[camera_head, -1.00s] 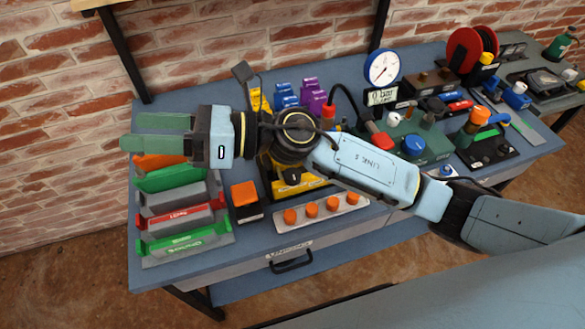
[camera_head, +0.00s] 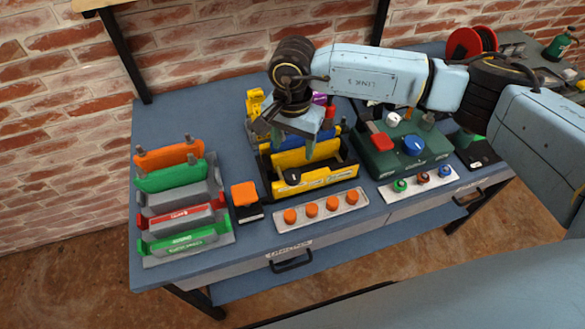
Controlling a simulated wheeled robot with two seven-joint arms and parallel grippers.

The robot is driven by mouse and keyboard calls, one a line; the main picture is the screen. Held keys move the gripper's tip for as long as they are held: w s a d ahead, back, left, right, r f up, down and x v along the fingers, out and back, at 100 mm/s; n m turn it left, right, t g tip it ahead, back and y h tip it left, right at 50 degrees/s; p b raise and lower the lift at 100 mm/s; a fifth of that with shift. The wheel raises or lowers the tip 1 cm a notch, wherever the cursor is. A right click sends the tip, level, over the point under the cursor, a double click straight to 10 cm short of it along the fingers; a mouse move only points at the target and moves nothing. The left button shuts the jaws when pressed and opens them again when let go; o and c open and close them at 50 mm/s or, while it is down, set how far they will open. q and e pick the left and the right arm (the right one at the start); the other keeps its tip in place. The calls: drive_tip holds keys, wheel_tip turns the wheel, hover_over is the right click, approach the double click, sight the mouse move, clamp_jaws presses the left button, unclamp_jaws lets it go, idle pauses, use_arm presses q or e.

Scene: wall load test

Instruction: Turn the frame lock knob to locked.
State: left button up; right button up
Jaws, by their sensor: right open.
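A yellow and black frame (camera_head: 325,178) stands on the blue bench, left of the green box. A black knob (camera_head: 292,177) sits at the left of its yellow front face. I take it to be the frame lock knob; its setting is too small to read. Yellow and blue plates stand upright in the frame. My right gripper (camera_head: 293,144) hangs over the frame with its green fingers pointing down, open and apart. It is above and behind the knob, not on it. Whether its fingertips touch the plates is unclear. My left gripper is not in view.
A rack (camera_head: 148,263) of coloured bars stands at the left. An orange-topped block (camera_head: 245,198) and a strip with several orange knobs (camera_head: 340,212) are near the frame. The green box (camera_head: 400,165) with a blue knob stands right. Bench space behind the block is clear.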

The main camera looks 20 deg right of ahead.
sight(293, 174)
wheel_tip(293, 174, down, 10)
drive_tip(key=shift+r, duration=0.15)
drive_tip(key=shift+c, duration=0.2)
drive_tip(key=c, duration=0.9)
drive_tip(key=shift+c, duration=0.2)
